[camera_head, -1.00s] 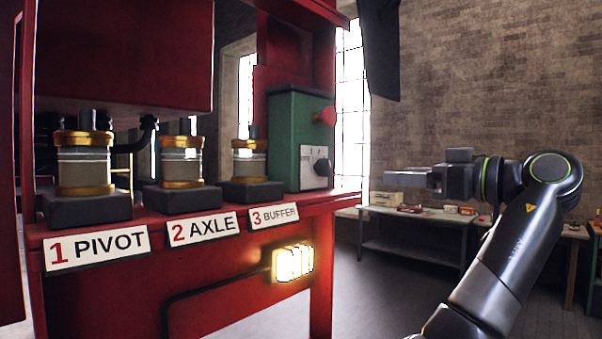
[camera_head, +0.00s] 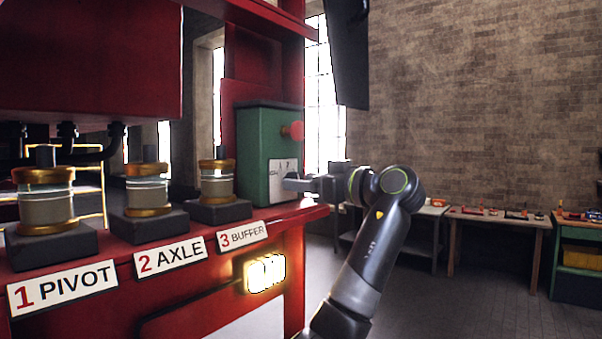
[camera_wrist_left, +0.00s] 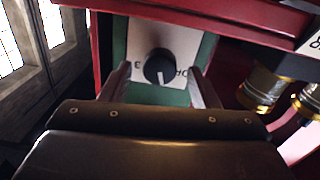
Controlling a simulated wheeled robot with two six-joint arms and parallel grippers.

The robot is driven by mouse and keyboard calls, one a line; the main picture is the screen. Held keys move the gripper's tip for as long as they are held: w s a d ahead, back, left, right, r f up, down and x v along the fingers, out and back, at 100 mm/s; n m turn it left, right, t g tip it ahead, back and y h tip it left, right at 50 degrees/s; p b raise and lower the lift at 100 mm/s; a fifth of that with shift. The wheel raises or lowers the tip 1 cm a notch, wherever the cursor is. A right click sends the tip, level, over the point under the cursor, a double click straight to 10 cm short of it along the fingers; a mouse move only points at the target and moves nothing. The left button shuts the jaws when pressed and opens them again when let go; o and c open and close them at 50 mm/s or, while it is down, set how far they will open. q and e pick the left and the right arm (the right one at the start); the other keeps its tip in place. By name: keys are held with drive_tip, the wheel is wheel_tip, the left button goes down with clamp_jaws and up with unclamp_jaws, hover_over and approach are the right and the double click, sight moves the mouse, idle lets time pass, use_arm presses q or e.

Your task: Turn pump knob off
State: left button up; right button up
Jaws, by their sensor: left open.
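The pump knob (camera_wrist_left: 159,67) is a round black dial with a pale pointer mark. It sits on a white, lettered plate on the front of a green box (camera_head: 258,150). My left gripper (camera_head: 292,184) is at the front of this box and hides the knob in the head view. In the left wrist view, its two fingers (camera_wrist_left: 157,80) are spread open, one on each side of the knob. I cannot tell whether they touch it. The knob's pointer points down in that view. My right gripper is not in view.
A red button (camera_head: 293,131) sticks out above the plate on the same box. Several glass and brass cups stand left of it on the red machine, above the labels PIVOT, AXLE and BUFFER (camera_head: 242,235). A workbench (camera_head: 497,216) stands at the back right, with open floor before it.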

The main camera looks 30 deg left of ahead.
use_arm(q)
drive_tip(key=shift+w+a, duration=0.1)
drive_tip(key=shift+a, duration=0.75)
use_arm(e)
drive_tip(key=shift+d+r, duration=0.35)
